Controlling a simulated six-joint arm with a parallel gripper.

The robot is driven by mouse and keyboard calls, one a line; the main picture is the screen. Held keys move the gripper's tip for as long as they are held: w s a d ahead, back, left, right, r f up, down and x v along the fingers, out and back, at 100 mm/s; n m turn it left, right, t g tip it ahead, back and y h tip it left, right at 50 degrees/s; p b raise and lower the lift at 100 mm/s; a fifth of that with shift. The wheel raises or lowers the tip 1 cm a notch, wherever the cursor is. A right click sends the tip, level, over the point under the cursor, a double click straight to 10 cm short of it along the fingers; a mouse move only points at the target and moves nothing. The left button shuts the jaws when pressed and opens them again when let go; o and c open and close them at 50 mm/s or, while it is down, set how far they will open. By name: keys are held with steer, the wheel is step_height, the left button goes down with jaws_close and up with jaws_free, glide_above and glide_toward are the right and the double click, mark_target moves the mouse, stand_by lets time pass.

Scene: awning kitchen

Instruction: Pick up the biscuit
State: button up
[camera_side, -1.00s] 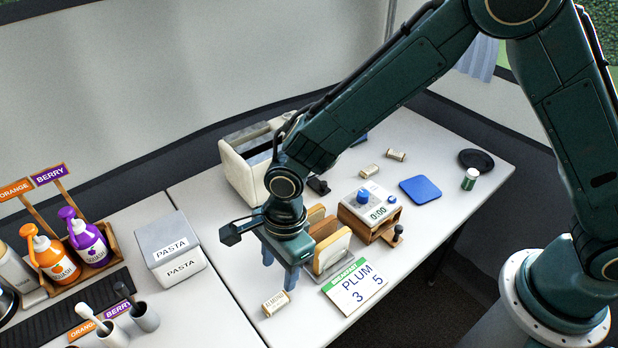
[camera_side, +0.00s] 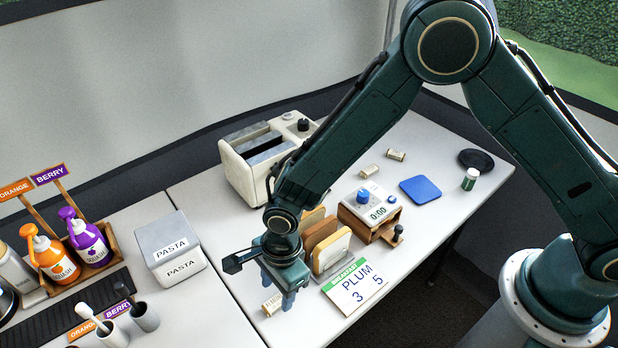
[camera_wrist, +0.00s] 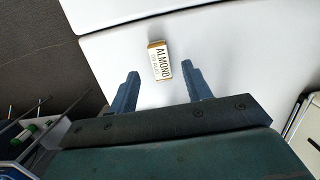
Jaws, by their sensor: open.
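The biscuit, a small pack labelled ALMOND (camera_wrist: 159,62), lies on the white table and sits between and a little beyond my two fingertips in the wrist view. In the side view the biscuit (camera_side: 270,305) lies near the table's front edge, just left of my fingers and partly hidden by them. My gripper (camera_wrist: 158,75) is open and empty, its blue fingers spread wider than the pack. In the side view my gripper (camera_side: 277,297) points down low beside it. I cannot tell its exact height above the table.
The table around the pack is mostly clear.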

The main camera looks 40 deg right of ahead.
mark_target(276, 301)
steer(key=shift+a+f, duration=0.15)
steer(key=shift+f, duration=0.65)
steer(key=shift+a+f, duration=0.1)
steer(key=shift+f, duration=0.7)
steer(key=c, duration=1.1)
